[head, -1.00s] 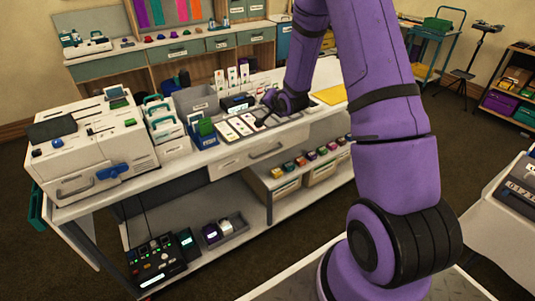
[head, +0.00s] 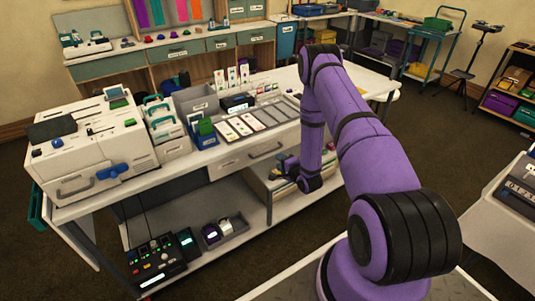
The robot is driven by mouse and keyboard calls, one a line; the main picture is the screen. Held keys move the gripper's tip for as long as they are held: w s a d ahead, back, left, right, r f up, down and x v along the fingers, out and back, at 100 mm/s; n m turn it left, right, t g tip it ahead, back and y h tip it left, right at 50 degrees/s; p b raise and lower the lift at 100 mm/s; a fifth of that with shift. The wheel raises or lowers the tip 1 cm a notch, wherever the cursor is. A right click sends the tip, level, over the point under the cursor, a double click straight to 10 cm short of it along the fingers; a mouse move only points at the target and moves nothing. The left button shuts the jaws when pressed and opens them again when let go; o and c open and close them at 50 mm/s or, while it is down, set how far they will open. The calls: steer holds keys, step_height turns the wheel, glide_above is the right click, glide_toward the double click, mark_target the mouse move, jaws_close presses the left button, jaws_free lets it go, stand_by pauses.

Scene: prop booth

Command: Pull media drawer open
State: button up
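The white drawer (head: 228,163) sits under the top of the white workbench (head: 205,160), with a grey bar handle (head: 266,151) on its front. Its front looks flush with the bench, so it appears shut. My purple arm reaches over the bench's right part and bends down in front of it. My gripper (head: 283,166) is dark and small, just below and to the right of the handle, apart from it as far as I can see. Its fingers are too small to tell open from shut.
On the bench stand a white printer-like machine (head: 95,150), card holders (head: 170,135) and a row of cards (head: 240,124). The lower shelf (head: 185,262) holds a black control box (head: 160,262) and a grey tray (head: 228,230). Dark floor lies open in front.

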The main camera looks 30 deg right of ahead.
mark_target(268, 152)
steer(key=x, duration=1)
steer(key=shift+w, duration=0.15)
steer(key=shift+c, duration=0.5)
jaws_close()
